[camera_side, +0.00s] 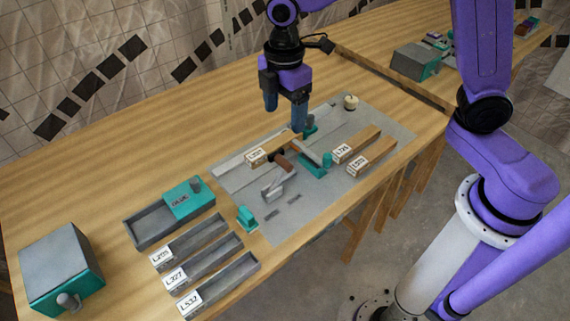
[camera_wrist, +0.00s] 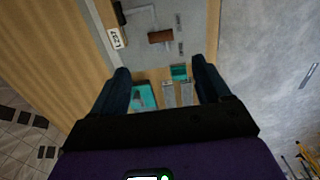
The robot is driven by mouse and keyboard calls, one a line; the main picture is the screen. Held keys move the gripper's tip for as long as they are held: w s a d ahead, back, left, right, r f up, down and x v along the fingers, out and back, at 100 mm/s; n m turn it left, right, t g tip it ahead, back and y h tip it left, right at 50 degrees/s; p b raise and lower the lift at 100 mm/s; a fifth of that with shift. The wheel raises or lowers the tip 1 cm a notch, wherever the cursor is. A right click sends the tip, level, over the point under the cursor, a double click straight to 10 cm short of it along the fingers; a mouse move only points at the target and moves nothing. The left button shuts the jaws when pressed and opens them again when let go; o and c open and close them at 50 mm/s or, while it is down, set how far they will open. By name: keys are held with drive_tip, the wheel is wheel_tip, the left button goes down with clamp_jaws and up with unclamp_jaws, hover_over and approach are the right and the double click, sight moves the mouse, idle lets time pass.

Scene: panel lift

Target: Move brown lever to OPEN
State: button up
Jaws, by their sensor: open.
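The brown lever (camera_side: 284,162) is a small brown piece low on the grey panel (camera_side: 230,185), beside a labelled wooden bar. In the wrist view what looks like the same brown piece (camera_wrist: 160,37) lies ahead of the fingertips. My gripper (camera_side: 285,108) is open and empty, above the back part of the panel and apart from the lever. Its two dark blue fingers (camera_wrist: 163,72) show in the wrist view with a clear gap between them. I cannot read any OPEN marking.
Labelled wooden bars (camera_side: 356,145) lie on the panel's right. A teal block (camera_side: 317,165) stands near the lever, and a pale round knob (camera_side: 350,102) at the back. Grey trays (camera_side: 210,245) and a grey-teal box (camera_side: 60,265) occupy the left. The table's back left (camera_side: 150,135) is clear.

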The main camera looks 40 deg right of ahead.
sight(285, 159)
wheel_tip(285, 159, down, 17)
drive_tip(key=shift+r, duration=0.1)
idle(0.4)
drive_tip(key=c, duration=1.4)
